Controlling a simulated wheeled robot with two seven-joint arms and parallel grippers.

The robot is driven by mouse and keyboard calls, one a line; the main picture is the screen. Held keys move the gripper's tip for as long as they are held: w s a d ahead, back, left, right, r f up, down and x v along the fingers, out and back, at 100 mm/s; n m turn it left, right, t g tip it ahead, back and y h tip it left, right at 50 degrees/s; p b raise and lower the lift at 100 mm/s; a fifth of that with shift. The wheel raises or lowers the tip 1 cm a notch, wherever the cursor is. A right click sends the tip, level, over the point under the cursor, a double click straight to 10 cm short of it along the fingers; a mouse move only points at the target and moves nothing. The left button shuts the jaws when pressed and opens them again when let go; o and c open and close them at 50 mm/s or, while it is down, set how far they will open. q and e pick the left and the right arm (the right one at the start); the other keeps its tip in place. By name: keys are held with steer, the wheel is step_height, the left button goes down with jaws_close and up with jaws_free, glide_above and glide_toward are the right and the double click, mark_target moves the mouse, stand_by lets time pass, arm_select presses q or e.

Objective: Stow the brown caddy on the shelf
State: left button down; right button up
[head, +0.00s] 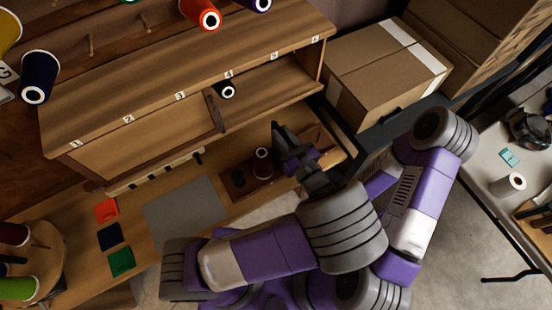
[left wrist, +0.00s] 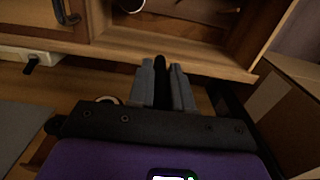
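The brown caddy (head: 228,192) is a low wooden tray over the right part of the desk, with a brown spool (head: 263,163) and a dark spool (head: 238,178) in it. My left gripper (head: 283,140) is over its right part and hides some of it. In the left wrist view, the gripper's grey fingers (left wrist: 162,88) lie close against both sides of a dark upright bar, seemingly the caddy's handle. I cannot tell whether the caddy touches the desk. The shelf (head: 275,88) is the open right compartment of the wooden unit behind. My right gripper is out of view.
A dark-handled panel (head: 150,135) closes the unit's left part. A black spool (head: 225,90) lies at the opening's left end. A grey mat (head: 185,212) and coloured squares (head: 109,236) lie left of the caddy. A cardboard box (head: 385,75) stands right of the unit.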

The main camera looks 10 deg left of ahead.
arm_select(q)
steer(key=shift+r, duration=0.1)
stand_by(0.3)
steer(key=shift+r+p, duration=1.45)
steer(key=shift+r, duration=0.05)
steer(key=shift+f, duration=0.1)
stand_by(0.7)
